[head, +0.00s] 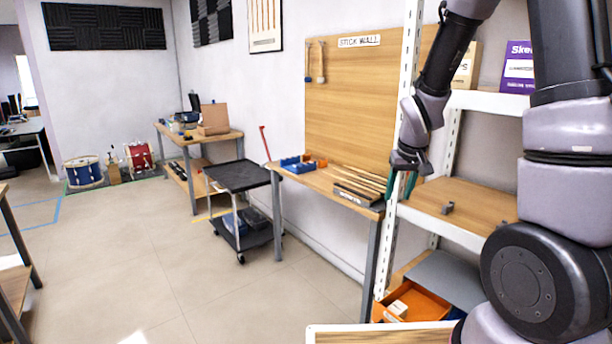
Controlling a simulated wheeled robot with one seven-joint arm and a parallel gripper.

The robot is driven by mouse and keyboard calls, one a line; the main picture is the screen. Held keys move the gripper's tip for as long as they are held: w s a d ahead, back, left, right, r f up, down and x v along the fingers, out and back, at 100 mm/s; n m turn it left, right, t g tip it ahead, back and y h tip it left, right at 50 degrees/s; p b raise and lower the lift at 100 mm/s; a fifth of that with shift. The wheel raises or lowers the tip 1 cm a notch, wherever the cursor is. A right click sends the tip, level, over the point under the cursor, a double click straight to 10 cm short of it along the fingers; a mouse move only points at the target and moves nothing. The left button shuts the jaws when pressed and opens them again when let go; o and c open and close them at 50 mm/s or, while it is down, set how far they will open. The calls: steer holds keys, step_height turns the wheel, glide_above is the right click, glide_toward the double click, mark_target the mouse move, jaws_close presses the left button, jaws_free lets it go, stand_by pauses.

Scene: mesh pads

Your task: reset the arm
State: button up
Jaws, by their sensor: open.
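My gripper (404,172) hangs from my grey and black arm, right of centre in the head view. It is beside the white shelf post and in front of the wooden board wall. My arm's larger links fill the right side of the view.
The white shelf unit (411,62) stands close to my gripper and arm. A narrow wooden table (325,179) holds a blue bin (290,165) and several sticks. A black cart (238,177) stands beyond it. The floor (165,265) at the left is largely clear.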

steer(key=s+r+m+t+y, duration=0.1)
steer(key=s+r+m+t, duration=0.2)
steer(key=s+r, duration=1.6)
step_height(320, 180, up, 4)
steer(key=shift+s+d+r+m+y, duration=0.1)
steer(key=shift+s+d+m+y, duration=0.25)
steer(key=shift+m, duration=0.35)
